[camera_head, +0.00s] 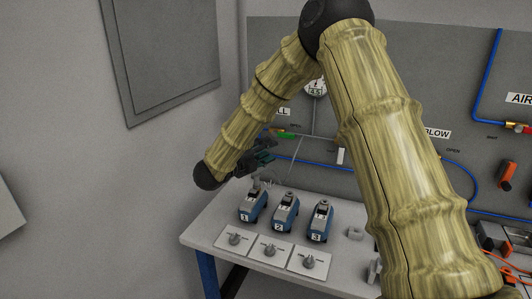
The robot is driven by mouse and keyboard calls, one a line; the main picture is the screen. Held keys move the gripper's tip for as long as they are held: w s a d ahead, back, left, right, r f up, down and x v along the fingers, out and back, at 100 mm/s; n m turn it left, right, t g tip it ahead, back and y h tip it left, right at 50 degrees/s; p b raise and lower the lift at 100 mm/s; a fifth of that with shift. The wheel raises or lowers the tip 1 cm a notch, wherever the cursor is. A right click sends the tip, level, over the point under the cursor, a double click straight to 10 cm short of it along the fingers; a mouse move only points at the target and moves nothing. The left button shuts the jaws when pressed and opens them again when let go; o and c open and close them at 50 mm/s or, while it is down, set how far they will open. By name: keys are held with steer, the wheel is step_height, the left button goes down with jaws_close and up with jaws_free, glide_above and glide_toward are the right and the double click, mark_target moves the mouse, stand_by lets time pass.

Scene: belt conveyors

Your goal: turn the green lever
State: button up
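The green lever (285,136) shows as a small green bar on the grey wall panel, left of centre and beneath a round gauge (316,88). It lies nearly level. My gripper (268,156) is dark and small in the view, just below and left of the lever, over the back of the table. A gap seems to show between it and the lever, but I cannot tell the depth. My arm covers part of the panel around it. The fingers are too small and dark to tell whether they are open or shut.
Three numbered blue-grey devices (286,212) stand on the white table (205,226), behind three white plates with knobs (269,249). A blue pipe (310,161) runs along the panel. An orange handle (507,174) is at the right. My arm crosses the middle of the view.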

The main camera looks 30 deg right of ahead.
steer(key=shift+a, duration=0.1)
steer(key=v, duration=1.1)
steer(key=shift+s+a, duration=0.2)
steer(key=shift+a, duration=0.15)
steer(key=shift+r, duration=0.1)
